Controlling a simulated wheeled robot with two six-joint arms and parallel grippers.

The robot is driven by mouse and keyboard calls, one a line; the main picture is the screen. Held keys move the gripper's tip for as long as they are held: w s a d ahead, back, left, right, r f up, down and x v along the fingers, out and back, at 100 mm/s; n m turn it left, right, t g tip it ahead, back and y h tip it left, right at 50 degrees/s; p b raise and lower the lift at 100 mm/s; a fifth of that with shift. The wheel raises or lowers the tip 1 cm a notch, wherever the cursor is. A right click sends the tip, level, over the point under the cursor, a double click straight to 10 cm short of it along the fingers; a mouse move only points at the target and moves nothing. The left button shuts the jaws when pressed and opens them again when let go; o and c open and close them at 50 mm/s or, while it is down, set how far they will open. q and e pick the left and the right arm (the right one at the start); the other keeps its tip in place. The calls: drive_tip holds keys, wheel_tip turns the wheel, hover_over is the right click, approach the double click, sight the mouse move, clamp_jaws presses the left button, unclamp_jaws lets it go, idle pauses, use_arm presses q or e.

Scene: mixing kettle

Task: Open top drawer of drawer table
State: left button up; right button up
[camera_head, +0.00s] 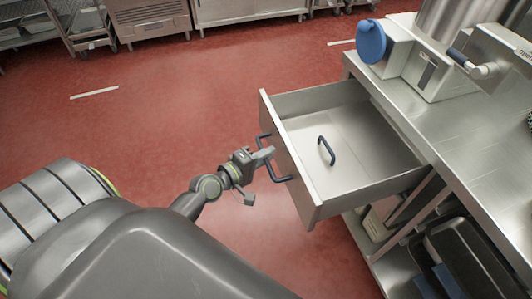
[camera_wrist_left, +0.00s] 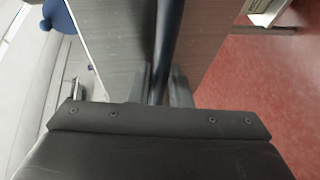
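The top drawer (camera_head: 345,140) of the steel drawer table (camera_head: 470,165) stands pulled out, and its inside is visible from above. Its dark bar handle (camera_head: 283,179) is on the drawer front. My left gripper (camera_head: 266,156) is at the middle of this handle. In the left wrist view the dark handle (camera_wrist_left: 169,35) runs between the two fingers (camera_wrist_left: 162,88), which appear closed around it, with the grey drawer front behind. The fingertips are partly hidden by the gripper body there. My right gripper is not in view.
A dark curved bar (camera_head: 326,150) shows inside the drawer. A machine with a blue round part (camera_head: 371,41) stands on the tabletop. Dark containers (camera_head: 470,255) sit on a shelf below. Red floor (camera_head: 190,115) is clear left of the drawer.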

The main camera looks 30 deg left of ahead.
use_arm(q)
drive_tip(key=o, duration=0.3)
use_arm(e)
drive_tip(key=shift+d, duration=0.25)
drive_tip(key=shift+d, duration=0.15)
